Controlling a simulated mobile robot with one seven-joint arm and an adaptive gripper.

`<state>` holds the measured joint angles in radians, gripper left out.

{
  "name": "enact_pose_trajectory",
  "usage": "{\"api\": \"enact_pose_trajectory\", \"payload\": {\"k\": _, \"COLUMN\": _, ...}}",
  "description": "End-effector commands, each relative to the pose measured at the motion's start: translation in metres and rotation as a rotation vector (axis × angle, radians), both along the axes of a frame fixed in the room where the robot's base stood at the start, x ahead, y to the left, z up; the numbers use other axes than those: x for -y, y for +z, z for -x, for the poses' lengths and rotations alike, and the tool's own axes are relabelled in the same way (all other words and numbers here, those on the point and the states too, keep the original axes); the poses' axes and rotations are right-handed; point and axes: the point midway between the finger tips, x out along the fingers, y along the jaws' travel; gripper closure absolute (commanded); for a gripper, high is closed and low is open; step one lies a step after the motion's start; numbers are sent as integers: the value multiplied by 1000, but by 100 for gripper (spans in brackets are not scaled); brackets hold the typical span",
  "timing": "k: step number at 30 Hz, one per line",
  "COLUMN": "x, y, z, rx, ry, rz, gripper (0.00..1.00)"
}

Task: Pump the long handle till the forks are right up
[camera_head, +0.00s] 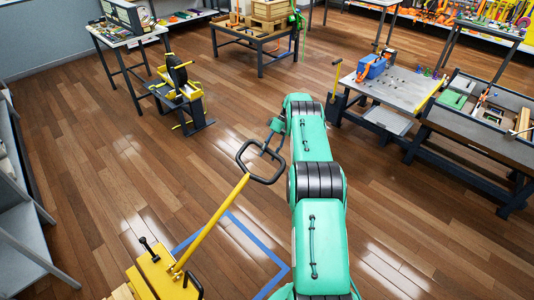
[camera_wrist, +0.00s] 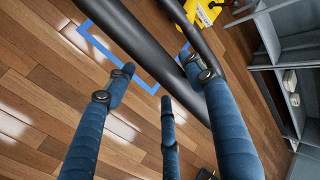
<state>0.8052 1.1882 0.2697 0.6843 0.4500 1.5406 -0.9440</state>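The long yellow handle (camera_head: 212,222) leans up and right from a yellow truck body (camera_head: 160,275) at the bottom left of the head view. A black loop grip (camera_head: 242,161) tops it. My gripper (camera_head: 275,131) is at the far right side of this loop. In the wrist view, the gripper's blue fingers (camera_wrist: 158,62) are spread apart, with the loop's thick black bars (camera_wrist: 150,52) crossing beyond and beside them. The fingers do not close around a bar; contact is unclear. Part of the yellow truck (camera_wrist: 205,14) shows at the top. The forks are out of view.
A black and yellow machine (camera_head: 182,95) stands at the back left. A workbench (camera_head: 395,88) and a dark tray table (camera_head: 470,125) stand at the right. Grey shelving (camera_head: 20,225) is at the left. The middle floor is clear.

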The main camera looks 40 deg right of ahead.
Motion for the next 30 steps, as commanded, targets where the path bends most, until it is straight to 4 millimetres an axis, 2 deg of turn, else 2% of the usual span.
{"api": "enact_pose_trajectory", "payload": {"k": 1, "x": 3, "y": 6, "z": -4, "rx": 9, "ry": -2, "rz": 8, "gripper": 49}}
{"api": "enact_pose_trajectory", "payload": {"k": 11, "x": 4, "y": 9, "z": -4, "rx": 10, "ry": -3, "rz": 7, "gripper": 49}}
{"api": "enact_pose_trajectory", "payload": {"k": 17, "x": 13, "y": 18, "z": -4, "rx": 12, "ry": -3, "rz": 9, "gripper": 49}}
{"api": "enact_pose_trajectory", "payload": {"k": 30, "x": 56, "y": 72, "z": -4, "rx": 13, "ry": -4, "rz": 13, "gripper": 49}}
